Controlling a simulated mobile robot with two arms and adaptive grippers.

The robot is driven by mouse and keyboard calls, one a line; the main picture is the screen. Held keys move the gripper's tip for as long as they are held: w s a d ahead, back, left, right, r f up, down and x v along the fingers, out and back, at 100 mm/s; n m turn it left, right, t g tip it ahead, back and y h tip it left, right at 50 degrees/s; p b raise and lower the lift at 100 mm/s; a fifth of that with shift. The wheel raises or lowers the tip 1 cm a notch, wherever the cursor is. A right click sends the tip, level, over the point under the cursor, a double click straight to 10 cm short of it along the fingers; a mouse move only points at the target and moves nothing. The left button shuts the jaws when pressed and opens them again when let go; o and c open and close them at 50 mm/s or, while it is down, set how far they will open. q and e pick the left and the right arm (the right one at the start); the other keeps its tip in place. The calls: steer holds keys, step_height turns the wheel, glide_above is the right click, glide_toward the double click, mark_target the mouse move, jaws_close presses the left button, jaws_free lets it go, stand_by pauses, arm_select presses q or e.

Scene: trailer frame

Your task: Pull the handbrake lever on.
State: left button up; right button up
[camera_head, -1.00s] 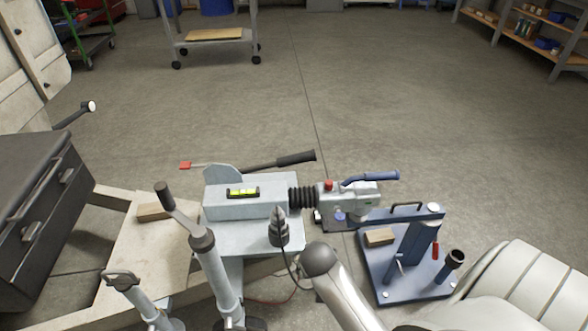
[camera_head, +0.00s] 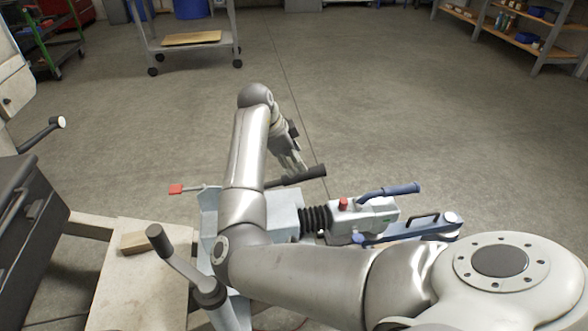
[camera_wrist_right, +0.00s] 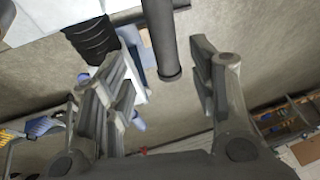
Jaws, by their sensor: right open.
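The handbrake lever with its black grip (camera_head: 303,177) reaches out to the right from behind the grey drawbar housing (camera_head: 284,208). My right gripper (camera_head: 297,164) is just above the lever's grip in the head view, reached over the housing. In the right wrist view the lever's round black end (camera_wrist_right: 166,50) shows between the two spread fingers of my gripper (camera_wrist_right: 162,62). The gripper is open, with visible gaps on both sides of the lever. The lever's base is hidden behind my arm. My left gripper is not in view.
A ribbed black bellows (camera_head: 314,218) leads to the coupling head with a blue handle (camera_head: 392,189), close to the right of the lever. A jockey-wheel crank (camera_head: 160,240) stands at the left. A red-tipped rod (camera_head: 177,189) sticks out left.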

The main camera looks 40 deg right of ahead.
mark_target(303, 175)
steer(key=x, duration=0.2)
steer(key=b+x, duration=0.1)
steer(key=x, duration=0.2)
steer(key=b+x, duration=0.1)
steer(key=x, duration=0.2)
steer(key=shift+w+f, duration=0.1)
steer(key=shift+w, duration=0.2)
steer(key=shift+d+f, duration=0.25)
steer(key=shift+f, duration=0.35)
steer(key=shift+d+f, duration=0.15)
steer(key=shift+f, duration=0.15)
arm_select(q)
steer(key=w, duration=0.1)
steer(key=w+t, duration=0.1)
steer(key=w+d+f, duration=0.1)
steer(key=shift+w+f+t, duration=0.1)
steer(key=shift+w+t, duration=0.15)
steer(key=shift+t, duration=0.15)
arm_select(e)
jaws_close()
